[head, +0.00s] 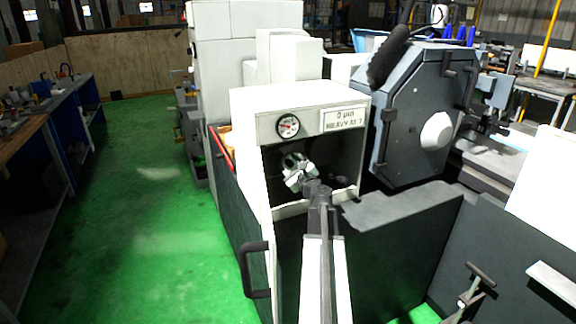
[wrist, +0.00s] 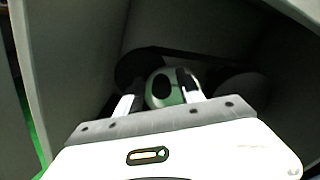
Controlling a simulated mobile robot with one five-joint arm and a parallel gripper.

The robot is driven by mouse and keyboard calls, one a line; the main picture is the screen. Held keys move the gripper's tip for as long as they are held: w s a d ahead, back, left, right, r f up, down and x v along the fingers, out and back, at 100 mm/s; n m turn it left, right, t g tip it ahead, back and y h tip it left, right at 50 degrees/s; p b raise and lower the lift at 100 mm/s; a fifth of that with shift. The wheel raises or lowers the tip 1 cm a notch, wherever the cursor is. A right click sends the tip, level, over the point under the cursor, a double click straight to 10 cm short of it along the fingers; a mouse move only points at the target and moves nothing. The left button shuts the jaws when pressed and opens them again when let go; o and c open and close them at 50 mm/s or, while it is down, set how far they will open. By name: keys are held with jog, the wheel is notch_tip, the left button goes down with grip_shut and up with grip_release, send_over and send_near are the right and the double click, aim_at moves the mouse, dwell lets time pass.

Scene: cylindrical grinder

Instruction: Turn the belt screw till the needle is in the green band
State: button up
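A round dial gauge (head: 288,125) with a white face sits on the front of a white machine housing. Some red shows on its face, but it is too small to tell where the needle stands or to make out a green band. My gripper (head: 296,172) reaches into the dark recess below the gauge. In the wrist view its two fingers (wrist: 158,92) stand apart, one on each side of a pale rounded part with a dark hole, likely the belt screw (wrist: 163,88). I cannot tell whether the fingers touch it. In the head view the gripper hides the screw.
A label (head: 344,118) is beside the gauge. The recess walls (wrist: 75,60) close in around my gripper. A dark panel with a handle (head: 254,270) is below left. A grey wheel guard (head: 420,110) stands to the right. Green floor (head: 150,220) is clear at left.

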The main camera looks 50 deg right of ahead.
jog(key=shift+s, duration=0.1)
jog(key=v, duration=0.7)
jog(key=shift+s+a, duration=0.15)
jog(key=shift+s, duration=0.15)
dwell(1.2)
